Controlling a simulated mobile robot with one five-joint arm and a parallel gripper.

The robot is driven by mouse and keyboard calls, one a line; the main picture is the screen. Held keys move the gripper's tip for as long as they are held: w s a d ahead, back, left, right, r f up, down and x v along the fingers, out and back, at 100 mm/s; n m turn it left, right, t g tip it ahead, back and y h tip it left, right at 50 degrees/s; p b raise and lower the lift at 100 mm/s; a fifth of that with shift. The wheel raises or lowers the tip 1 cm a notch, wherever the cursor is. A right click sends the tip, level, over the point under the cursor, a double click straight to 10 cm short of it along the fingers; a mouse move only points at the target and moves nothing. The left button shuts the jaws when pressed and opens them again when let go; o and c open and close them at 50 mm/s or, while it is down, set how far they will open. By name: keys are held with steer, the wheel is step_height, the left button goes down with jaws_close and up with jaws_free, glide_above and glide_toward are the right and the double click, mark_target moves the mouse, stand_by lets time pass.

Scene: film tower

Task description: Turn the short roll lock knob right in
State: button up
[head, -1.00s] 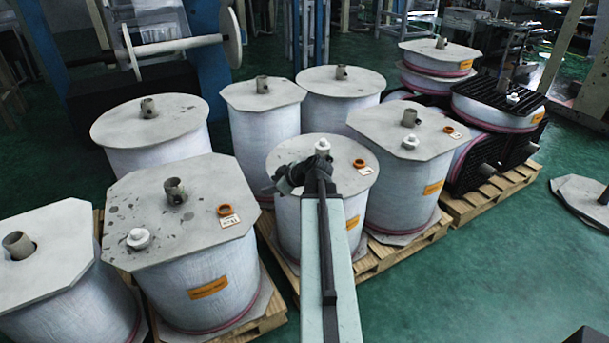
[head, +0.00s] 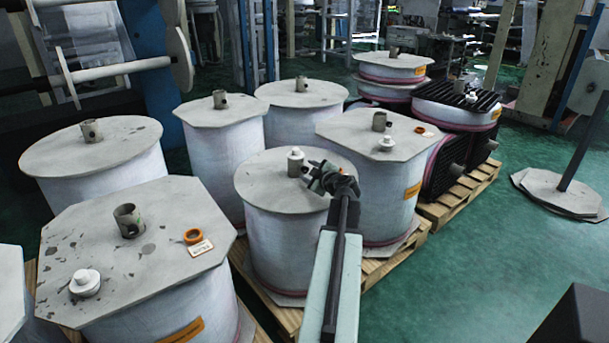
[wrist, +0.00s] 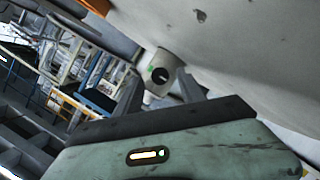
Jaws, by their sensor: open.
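The nearest roll ahead of my gripper, the middle one, has a grey round top (head: 262,185) and a white knob-like fitting (head: 295,160) standing upright on it. I cannot tell which roll is the short one. My gripper (head: 308,174) is over this roll's top, just to the right of the white fitting. It appears open and empty. In the wrist view, a pale stub with a dark round hole and a green mark (wrist: 160,75) shows beyond and between the open fingers (wrist: 160,92), beside a tilted grey top. I cannot tell whether the fingers touch it.
A large roll (head: 75,225) at front left carries a tube, a white cap and an orange ring (head: 193,236). Another roll (head: 345,125) stands close at right. Several rolls stand behind. Pallets (head: 432,212) lie under the rolls. Green floor (head: 470,270) at right is free.

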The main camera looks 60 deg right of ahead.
steer(key=shift+x, duration=1)
steer(key=shift+s, duration=0.1)
jaws_close()
steer(key=shift+a, duration=0.2)
